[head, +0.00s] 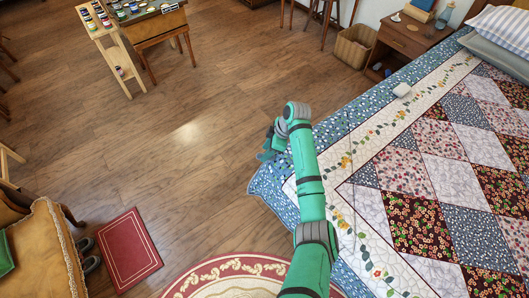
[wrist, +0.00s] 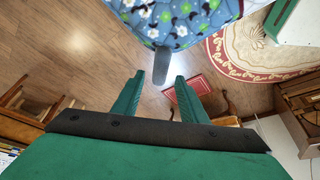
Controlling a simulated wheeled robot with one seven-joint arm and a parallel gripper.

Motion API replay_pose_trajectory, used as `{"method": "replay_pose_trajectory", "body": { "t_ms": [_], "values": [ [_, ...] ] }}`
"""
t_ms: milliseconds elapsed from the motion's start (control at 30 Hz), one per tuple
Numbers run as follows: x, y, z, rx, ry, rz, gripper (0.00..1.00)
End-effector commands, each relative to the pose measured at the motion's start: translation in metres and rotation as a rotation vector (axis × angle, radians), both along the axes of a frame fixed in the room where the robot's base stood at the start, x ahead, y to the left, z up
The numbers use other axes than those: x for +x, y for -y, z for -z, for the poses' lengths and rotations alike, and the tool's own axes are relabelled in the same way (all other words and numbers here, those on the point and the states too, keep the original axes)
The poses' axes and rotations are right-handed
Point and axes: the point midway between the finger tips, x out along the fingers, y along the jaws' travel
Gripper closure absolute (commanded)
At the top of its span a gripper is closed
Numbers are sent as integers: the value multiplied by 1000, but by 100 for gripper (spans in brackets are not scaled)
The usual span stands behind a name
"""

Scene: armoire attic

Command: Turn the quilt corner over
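The patchwork quilt (head: 425,170) covers the bed, with a blue floral border. Its near-left corner (head: 268,185) lies at the bed's left end. My gripper (head: 268,148) is just beyond that corner, over the floor side of the bed edge, partly hidden by my wrist. In the wrist view my two green fingers (wrist: 160,78) stand apart with nothing clearly between them. The blue floral quilt edge (wrist: 175,20) hangs ahead of the fingertips, with a grey strip of unclear nature below it. I cannot tell whether the fingers touch the cloth.
The middle floor is clear.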

Motion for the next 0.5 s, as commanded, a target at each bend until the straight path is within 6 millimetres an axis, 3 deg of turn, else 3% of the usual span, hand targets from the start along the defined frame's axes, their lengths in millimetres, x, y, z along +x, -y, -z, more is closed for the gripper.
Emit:
{"method": "replay_pose_trajectory", "body": {
  "t_ms": [200,500],
  "values": [
    [1,-6,16,0,0,0,61],
    [1,-7,18,0,1,0,61]
  ]
}}
